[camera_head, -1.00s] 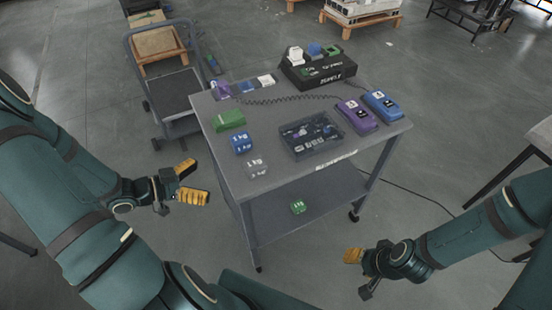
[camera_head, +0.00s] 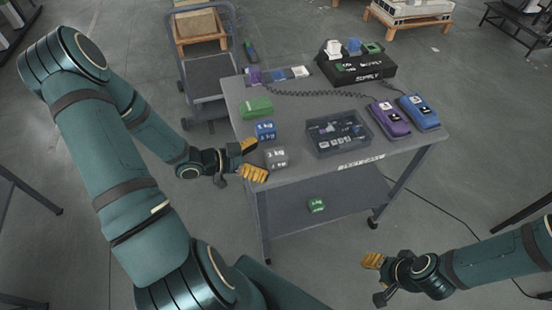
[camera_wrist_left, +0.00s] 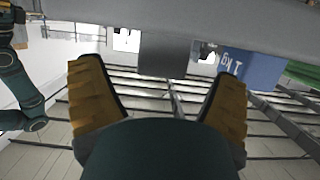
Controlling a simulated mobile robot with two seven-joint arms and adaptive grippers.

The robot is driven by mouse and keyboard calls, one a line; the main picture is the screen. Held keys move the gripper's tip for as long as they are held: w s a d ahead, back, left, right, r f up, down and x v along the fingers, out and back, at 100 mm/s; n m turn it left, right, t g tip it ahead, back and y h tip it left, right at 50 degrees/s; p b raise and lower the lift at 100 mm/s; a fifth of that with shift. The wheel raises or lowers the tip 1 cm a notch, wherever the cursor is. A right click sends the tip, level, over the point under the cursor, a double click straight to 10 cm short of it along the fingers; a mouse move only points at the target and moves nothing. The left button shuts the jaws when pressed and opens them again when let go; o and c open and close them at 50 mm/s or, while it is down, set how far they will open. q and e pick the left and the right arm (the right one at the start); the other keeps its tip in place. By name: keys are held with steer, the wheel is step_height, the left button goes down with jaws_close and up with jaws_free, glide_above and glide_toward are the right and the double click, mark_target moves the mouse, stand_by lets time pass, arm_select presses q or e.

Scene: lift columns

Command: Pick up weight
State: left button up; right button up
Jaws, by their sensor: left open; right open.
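A grey weight (camera_head: 276,158) stands at the near left edge of the table. A blue weight (camera_head: 265,130) and a green weight (camera_head: 256,106) stand behind it in a row. Another green weight (camera_head: 316,205) lies on the lower shelf. My left gripper (camera_head: 252,160) is open and empty just left of the grey weight, at the table's edge. In the left wrist view, which looks upside down, the grey weight (camera_wrist_left: 165,55) shows between and beyond the open fingers, with the blue weight (camera_wrist_left: 252,68) to the right. My right gripper (camera_head: 376,280) is open and empty, in front of the table.
The grey table (camera_head: 310,88) also holds a dark tray (camera_head: 338,150) of small pieces, purple (camera_head: 388,118) and blue (camera_head: 418,111) devices, and a black box (camera_head: 355,69) with coiled cable. A cart (camera_head: 208,87) stands behind left.

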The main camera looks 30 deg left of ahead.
mark_target(276, 157)
arm_select(q)
steer(key=shift+b+x, duration=0.6)
steer(key=shift+x, duration=1.8)
steer(key=shift+w+a, duration=0.1)
steer(key=c, duration=1.3)
